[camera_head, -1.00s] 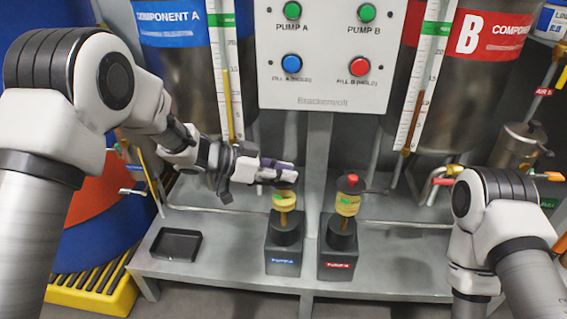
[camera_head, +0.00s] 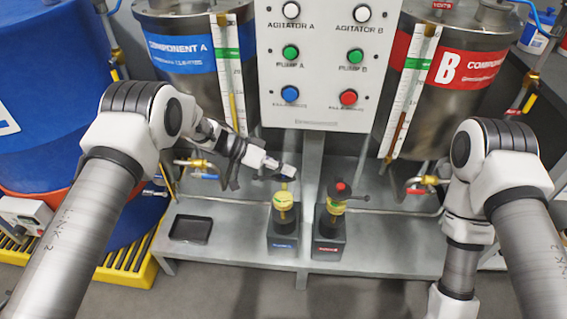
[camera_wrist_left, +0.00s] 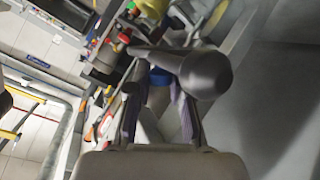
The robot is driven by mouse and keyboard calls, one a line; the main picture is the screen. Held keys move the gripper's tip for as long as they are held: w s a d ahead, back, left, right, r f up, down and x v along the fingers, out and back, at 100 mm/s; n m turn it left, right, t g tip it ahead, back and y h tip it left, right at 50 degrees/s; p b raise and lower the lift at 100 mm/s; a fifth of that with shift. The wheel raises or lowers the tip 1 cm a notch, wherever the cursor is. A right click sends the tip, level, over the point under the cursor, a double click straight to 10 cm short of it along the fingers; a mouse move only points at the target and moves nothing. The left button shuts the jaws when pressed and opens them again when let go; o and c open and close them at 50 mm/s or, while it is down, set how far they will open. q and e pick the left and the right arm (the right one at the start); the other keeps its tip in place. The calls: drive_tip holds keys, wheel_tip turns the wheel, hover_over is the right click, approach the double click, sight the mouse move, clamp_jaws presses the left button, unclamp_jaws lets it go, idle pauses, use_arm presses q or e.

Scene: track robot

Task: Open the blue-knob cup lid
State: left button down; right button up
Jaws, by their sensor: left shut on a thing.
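My left gripper (camera_head: 286,172) is at the top of the pump A cup (camera_head: 283,198), a yellow cup with a green mark on a dark pump block (camera_head: 283,232) with a blue label. Its fingers cover the lid and knob in the head view. I cannot tell whether the lid is raised. My right gripper is out of view.
The pump B cup (camera_head: 335,206) with a red knob (camera_head: 340,186) stands close to the right. A black tray (camera_head: 190,229) lies on the grey bench at left. The button panel (camera_head: 320,75) and tanks A (camera_head: 180,82) and B (camera_head: 440,102) stand behind.

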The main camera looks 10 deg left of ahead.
use_arm(q)
drive_tip(key=shift+w, duration=0.1)
idle(0.4)
drive_tip(key=c, duration=1)
unclamp_jaws()
drive_tip(key=w+v, duration=0.1)
drive_tip(key=v, duration=1.1)
drive_tip(key=shift+s, duration=0.45)
